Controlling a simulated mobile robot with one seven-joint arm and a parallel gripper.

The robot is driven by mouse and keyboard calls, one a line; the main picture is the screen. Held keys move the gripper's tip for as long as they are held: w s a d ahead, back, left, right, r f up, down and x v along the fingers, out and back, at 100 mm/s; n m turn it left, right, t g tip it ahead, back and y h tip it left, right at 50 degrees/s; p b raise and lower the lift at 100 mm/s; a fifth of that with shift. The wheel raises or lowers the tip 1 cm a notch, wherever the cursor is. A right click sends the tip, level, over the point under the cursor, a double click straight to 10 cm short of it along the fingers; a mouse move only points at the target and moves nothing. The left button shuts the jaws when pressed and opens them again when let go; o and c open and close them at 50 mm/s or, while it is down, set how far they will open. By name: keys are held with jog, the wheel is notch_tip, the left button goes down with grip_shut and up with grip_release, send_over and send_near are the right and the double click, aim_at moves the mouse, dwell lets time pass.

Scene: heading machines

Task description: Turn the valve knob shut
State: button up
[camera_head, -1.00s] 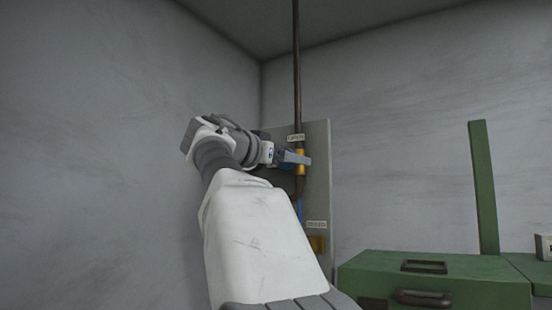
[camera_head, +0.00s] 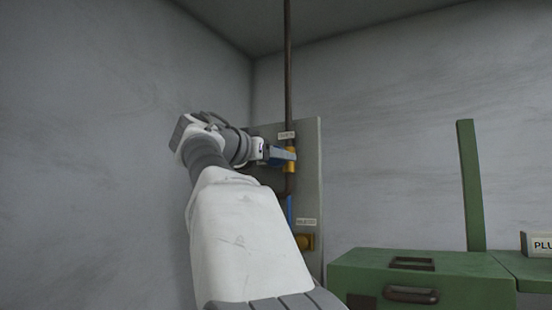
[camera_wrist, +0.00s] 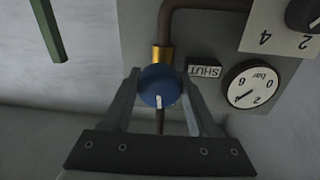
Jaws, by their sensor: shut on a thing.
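The round blue valve knob (camera_wrist: 158,86) sits between the fingers of my gripper (camera_wrist: 160,78) in the wrist view. A white mark on the knob points down toward the palm in that picture. The fingers are shut on the knob's two sides. A small SHUT plate (camera_wrist: 203,69) lies just right of the knob, upside down in this view. In the head view my gripper (camera_head: 284,156) reaches the brass valve fitting (camera_head: 291,167) on the dark pipe, below a small label (camera_head: 286,135). The knob's face cannot be made out there.
A grey wall panel (camera_head: 313,170) carries the pipe, a lower label (camera_head: 306,222) and a second brass fitting (camera_head: 305,242). A round gauge (camera_wrist: 252,87) and a dark dial (camera_wrist: 303,14) are beside the knob. A green box (camera_head: 425,280) stands lower right.

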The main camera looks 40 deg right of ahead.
jog(key=n, duration=0.9)
jog(key=shift+h, duration=0.3)
jog(key=n+t, duration=0.1)
jog(key=n, duration=0.3)
jog(key=shift+n, duration=2.2)
jog(key=o, duration=1.4)
jog(key=shift+c, duration=0.2)
jog(key=b+v, duration=0.5)
jog(key=v, duration=1.2)
jog(key=shift+s+a, duration=0.15)
jog(key=shift+s, duration=0.2)
